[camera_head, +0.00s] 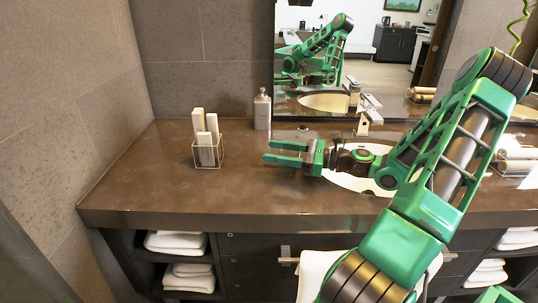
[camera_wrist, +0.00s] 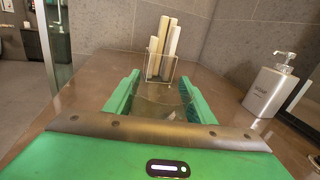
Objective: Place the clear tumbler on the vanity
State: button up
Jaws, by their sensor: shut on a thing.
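My gripper (camera_head: 287,153) is low over the brown vanity top (camera_head: 140,185), left of the sink, and points left. In the wrist view, the green fingers (camera_wrist: 158,100) are shut on the clear tumbler (camera_wrist: 158,97), which shows as a faint see-through shape between them. In the head view, the tumbler is too faint to make out clearly. I cannot tell whether its base touches the vanity top.
A clear holder (camera_head: 208,158) with several upright cream boxes stands left of my gripper. A soap bottle (camera_head: 262,110) stands behind, near the mirror (camera_head: 365,50). The sink (camera_head: 350,180) lies under my wrist. The front left counter is bare.

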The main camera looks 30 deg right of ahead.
jog(key=shift+f, duration=0.25)
jog(key=o, duration=1.2)
jog(key=shift+f, duration=0.1)
jog(key=shift+c, duration=0.2)
jog(key=shift+s+d, duration=0.2)
jog(key=shift+d, duration=0.05)
jog(key=v, duration=1)
jog(key=shift+s+d, duration=0.25)
jog(key=shift+s, duration=0.1)
jog(key=shift+s+d, duration=0.2)
jog(key=shift+s, duration=0.05)
